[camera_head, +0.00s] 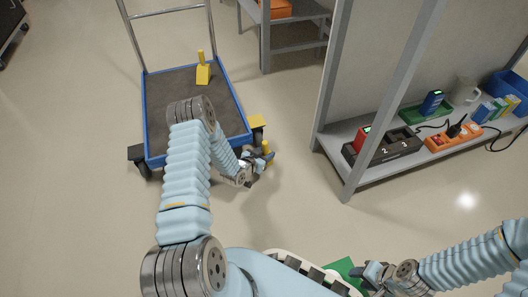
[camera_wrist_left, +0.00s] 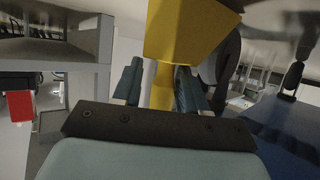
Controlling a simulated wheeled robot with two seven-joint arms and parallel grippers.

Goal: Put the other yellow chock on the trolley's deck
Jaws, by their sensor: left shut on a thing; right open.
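The trolley (camera_head: 148,115) has a blue frame and a dark deck. One yellow chock (camera_head: 203,74) stands on the deck, towards the back right, handle up. My left gripper (camera_head: 264,157) is beside the trolley's near right corner, outside the deck. It is shut on the other yellow chock (camera_head: 267,147). The left wrist view shows this chock's stem between the fingers and its wide yellow body (camera_wrist_left: 185,30) above them in the picture. Fingers hide part of it in the head view. My right gripper (camera_head: 372,277) is open at the bottom, away from the trolley.
A grey shelf (camera_head: 360,175) with chargers and an orange power strip (camera_head: 453,137) stands right. Much of the deck is bare. Something green (camera_head: 345,268) lies near my right gripper.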

